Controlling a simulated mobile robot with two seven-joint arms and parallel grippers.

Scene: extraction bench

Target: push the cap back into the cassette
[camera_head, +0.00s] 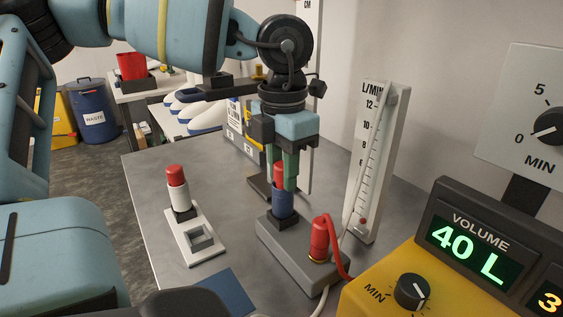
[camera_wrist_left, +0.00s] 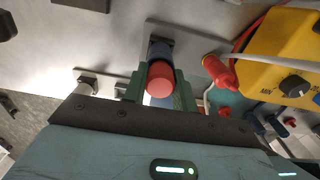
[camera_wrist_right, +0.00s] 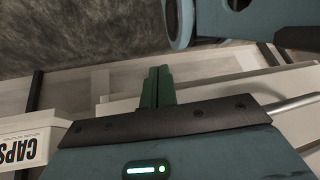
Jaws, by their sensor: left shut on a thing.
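My left gripper (camera_head: 283,180) points down over the bench, its green fingers shut on a red cap (camera_head: 279,170). The cap is right above a blue cylindrical cassette (camera_head: 282,203), which stands upright on a grey base block (camera_head: 292,252). In the left wrist view the red cap (camera_wrist_left: 160,76) lies between the fingers, in line with the blue body (camera_wrist_left: 160,48). The fingers partly hide the join, so I cannot tell how deep the cap sits. My right gripper (camera_wrist_right: 157,88) shows only in its own wrist view, fingers together, with nothing seen between them.
A white cassette (camera_head: 181,196) with a red cap stands in a white holder (camera_head: 190,240) at left. A red connector (camera_head: 319,238) with hose rises beside the blue cassette. A flow meter (camera_head: 375,150) and yellow pump (camera_head: 385,295) stand at right. Bare bench lies between holder and base block.

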